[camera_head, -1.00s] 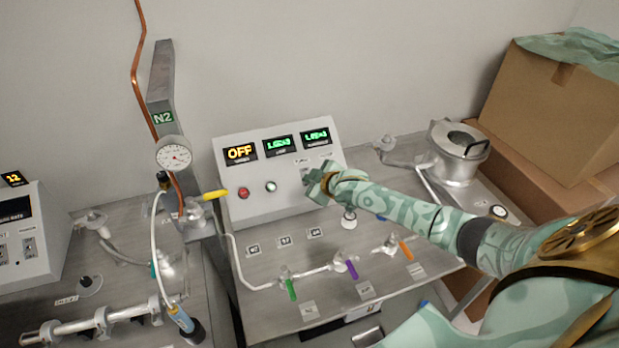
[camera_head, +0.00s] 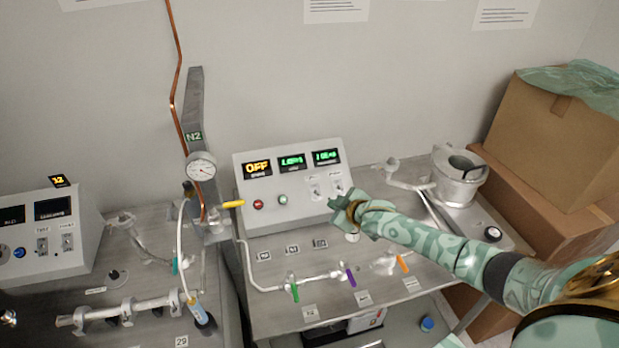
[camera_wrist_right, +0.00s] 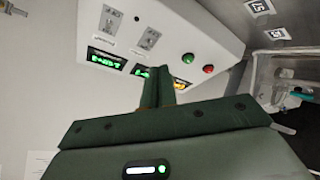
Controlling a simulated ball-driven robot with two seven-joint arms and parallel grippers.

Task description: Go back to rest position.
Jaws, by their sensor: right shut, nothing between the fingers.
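My right gripper (camera_head: 346,211) shows in the head view, reaching in from the right in front of the control panel (camera_head: 262,204). It is shut and empty. In the right wrist view the closed fingers (camera_wrist_right: 158,92) point toward the panel face, which has green displays, two toggle switches and a green and a red button. In the head view one panel display reads OFF in orange and two are lit green. The gripper covers part of the panel's lower right corner. My left gripper is not in view.
Below the panel a metal bench has glass tubing with a green (camera_head: 295,293), a purple (camera_head: 351,277) and an orange handle (camera_head: 403,262). A metal vessel (camera_head: 461,178) stands at the back right, beside cardboard boxes (camera_head: 555,140). A second instrument box (camera_head: 50,238) is at the left.

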